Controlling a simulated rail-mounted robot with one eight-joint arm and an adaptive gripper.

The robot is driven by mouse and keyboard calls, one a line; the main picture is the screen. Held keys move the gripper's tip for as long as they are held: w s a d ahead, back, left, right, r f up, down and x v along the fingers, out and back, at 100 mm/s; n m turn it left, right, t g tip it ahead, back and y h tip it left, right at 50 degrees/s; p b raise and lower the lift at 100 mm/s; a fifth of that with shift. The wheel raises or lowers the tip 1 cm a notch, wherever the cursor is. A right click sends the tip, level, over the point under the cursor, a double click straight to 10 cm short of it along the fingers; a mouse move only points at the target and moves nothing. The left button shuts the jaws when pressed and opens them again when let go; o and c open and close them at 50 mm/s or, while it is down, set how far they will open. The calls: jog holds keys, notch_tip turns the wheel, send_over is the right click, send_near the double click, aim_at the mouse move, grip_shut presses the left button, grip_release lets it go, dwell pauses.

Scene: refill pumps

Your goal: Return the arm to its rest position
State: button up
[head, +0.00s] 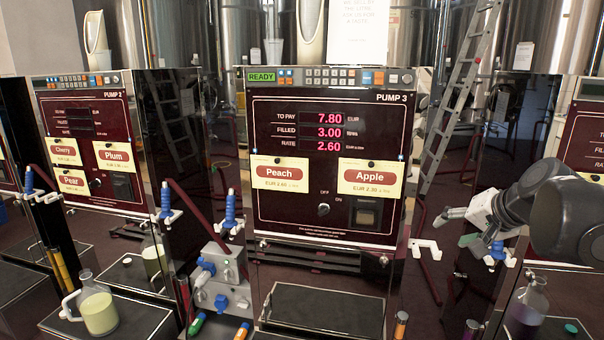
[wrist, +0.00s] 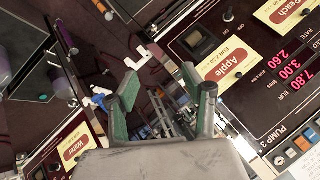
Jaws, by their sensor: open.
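My arm reaches in from the right edge in the head view. My gripper (head: 468,226) is in the air to the right of the pump 3 panel (head: 330,222), pointing left. In the wrist view its two fingers (wrist: 165,94) stand apart with nothing held between them.
A white hook (head: 425,248) sticks out empty beside pump 3. A blue nozzle (head: 497,251) hangs close below my gripper. A jug with pale liquid (head: 98,307) stands front left, and a flask (head: 527,303) with dark contents front right. A ladder (head: 455,90) leans behind.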

jog(key=s+a+f+n+g+h+p, duration=0.1)
jog(key=s+a+f+n, duration=0.2)
jog(key=s+a, duration=0.3)
jog(key=s+a+f+n+h+p, duration=0.1)
jog(key=s+a+f+n, duration=0.2)
jog(key=s+a, duration=0.4)
jog(key=shift+s+n+g+p, duration=0.35)
jog(key=shift+s+n+g, duration=0.05)
jog(key=shift+s, duration=3.6)
jog(key=shift+a+f, duration=0.1)
